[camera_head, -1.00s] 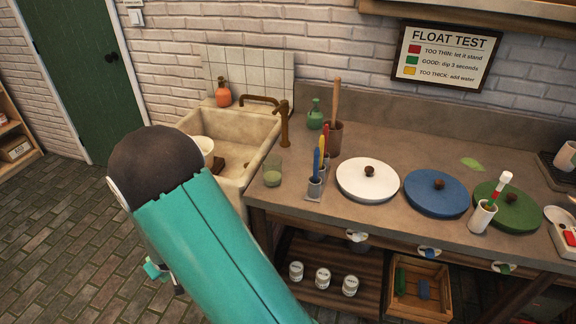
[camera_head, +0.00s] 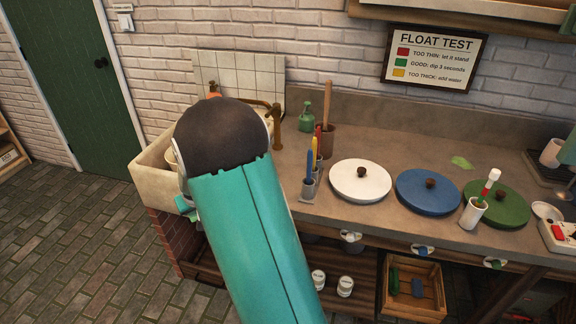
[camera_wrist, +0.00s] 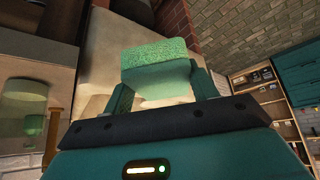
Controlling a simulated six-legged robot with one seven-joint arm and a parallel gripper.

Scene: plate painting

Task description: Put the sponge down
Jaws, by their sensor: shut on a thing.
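My gripper (camera_wrist: 160,88) is shut on a green sponge (camera_wrist: 157,62) in the wrist view, a finger on each side of it. The sponge has a rough darker green face and a smoother, paler green side. Behind the sponge is the cream sink (camera_wrist: 108,45). In the head view my arm covers most of the sink (camera_head: 150,185), and the sponge is hidden there. Whether the sponge touches the sink cannot be told.
A brown tap (camera_head: 277,125) stands at the sink's right.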

